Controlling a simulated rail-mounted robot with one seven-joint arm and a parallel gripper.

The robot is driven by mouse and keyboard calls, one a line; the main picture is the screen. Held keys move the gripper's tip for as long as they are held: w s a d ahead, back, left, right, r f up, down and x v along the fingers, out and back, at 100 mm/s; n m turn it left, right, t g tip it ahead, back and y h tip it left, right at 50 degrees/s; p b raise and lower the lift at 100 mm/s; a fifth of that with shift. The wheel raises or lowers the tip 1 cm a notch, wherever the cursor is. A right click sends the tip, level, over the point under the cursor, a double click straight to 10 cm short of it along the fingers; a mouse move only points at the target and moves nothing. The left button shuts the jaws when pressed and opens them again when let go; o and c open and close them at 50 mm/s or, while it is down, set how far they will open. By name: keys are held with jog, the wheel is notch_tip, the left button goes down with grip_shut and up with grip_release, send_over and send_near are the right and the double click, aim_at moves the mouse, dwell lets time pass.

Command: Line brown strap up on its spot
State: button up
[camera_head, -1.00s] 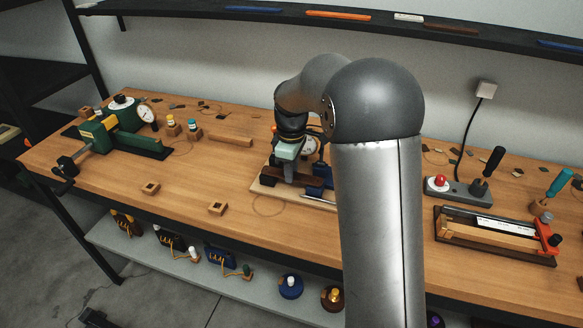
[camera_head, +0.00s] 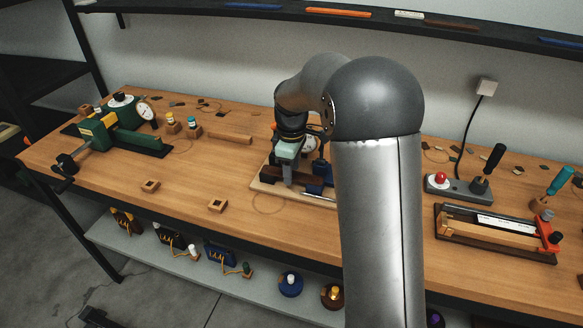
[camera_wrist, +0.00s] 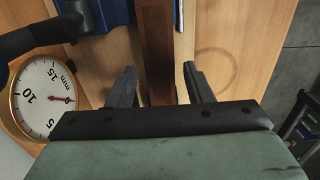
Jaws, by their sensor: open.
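The brown strap (camera_wrist: 157,45) is a flat dark brown strip. In the wrist view it runs lengthwise between the two fingers of my gripper (camera_wrist: 159,80), with a gap on each side. In the head view my gripper (camera_head: 287,172) points down over the strap (camera_head: 271,172), which lies along the pale wooden board (camera_head: 264,188) of the press. The fingers are apart and not closed on the strap. The near end of the strap is hidden behind the gripper body in the wrist view.
A blue block (camera_wrist: 108,14), a black handle (camera_wrist: 40,38) and a dial gauge (camera_wrist: 45,98) stand close left of the fingers. Small wooden blocks (camera_head: 217,206) lie in front on the bench. A green device (camera_head: 105,133) stands left; an orange-ended fixture (camera_head: 547,235) stands right.

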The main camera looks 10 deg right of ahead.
notch_tip(320, 180, up, 7)
jog(key=p, duration=0.5)
jog(key=shift+r, duration=0.1)
dwell(0.4)
jog(key=s+m, duration=1.1)
jog(key=s, duration=1.9)
jog(key=shift+s+r+m+t, duration=0.25)
jog(key=shift+s+m+t, duration=0.05)
